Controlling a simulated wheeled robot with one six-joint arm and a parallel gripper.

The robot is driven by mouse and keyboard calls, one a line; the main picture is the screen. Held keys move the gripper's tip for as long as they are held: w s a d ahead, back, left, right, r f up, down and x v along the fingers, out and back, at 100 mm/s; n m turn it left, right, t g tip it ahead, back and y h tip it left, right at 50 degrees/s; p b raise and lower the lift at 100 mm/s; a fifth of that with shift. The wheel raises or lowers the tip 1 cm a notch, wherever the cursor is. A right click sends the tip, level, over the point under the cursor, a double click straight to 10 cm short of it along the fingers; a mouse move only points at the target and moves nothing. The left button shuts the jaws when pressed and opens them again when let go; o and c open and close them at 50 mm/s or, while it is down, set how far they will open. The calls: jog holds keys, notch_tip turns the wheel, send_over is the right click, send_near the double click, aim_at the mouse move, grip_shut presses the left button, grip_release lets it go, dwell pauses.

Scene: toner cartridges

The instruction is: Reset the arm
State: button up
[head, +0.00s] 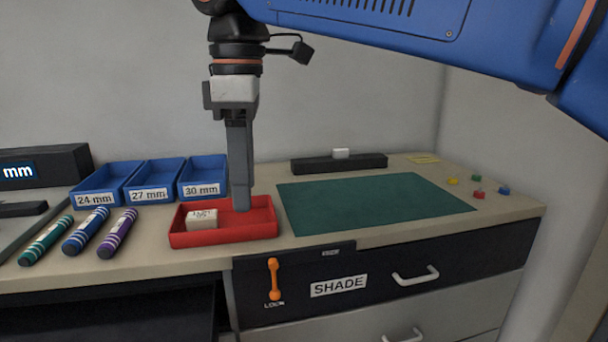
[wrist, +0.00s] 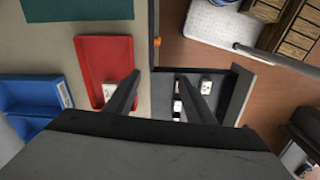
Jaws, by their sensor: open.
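My gripper (head: 241,208) points straight down over the red tray (head: 255,232) in the head view. In the wrist view its two fingers (wrist: 158,78) stand apart with nothing between them, so it is open and empty. A white block (head: 202,219) with small dark print lies in the left part of the tray, left of the fingertips. The wrist view also shows this block (wrist: 108,89) beside one finger. I cannot tell how far the fingertips are above the tray floor.
Blue bins (head: 152,195) and several markers (head: 118,233) are at left. A green mat (head: 375,204) lies right, before a black bar (head: 338,164). The SHADE drawer (head: 460,271) is shut, with an orange latch (head: 274,278). A dark-walled box (wrist: 238,95) holds white pieces.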

jog(key=w+d+f+m+t, duration=0.1)
jog(key=d+f+m, duration=0.5)
jog(key=d, duration=0.5)
jog(key=w+d+f+m+t, duration=0.15)
jog(key=d+f+m, duration=0.25)
jog(key=d+f, duration=0.55)
jog(key=s+d+f+m+t, duration=0.1)
jog(key=s+d+f+m, duration=0.3)
jog(key=d+f, duration=0.4)
jog(key=s+d+f+m+t, duration=0.1)
jog(key=s+d+f+m, duration=0.3)
jog(key=d+f, duration=0.4)
jog(key=shift+s+d+m, duration=0.15)
jog(key=shift+d+m, duration=0.45)
jog(key=shift+d, duration=0.05)
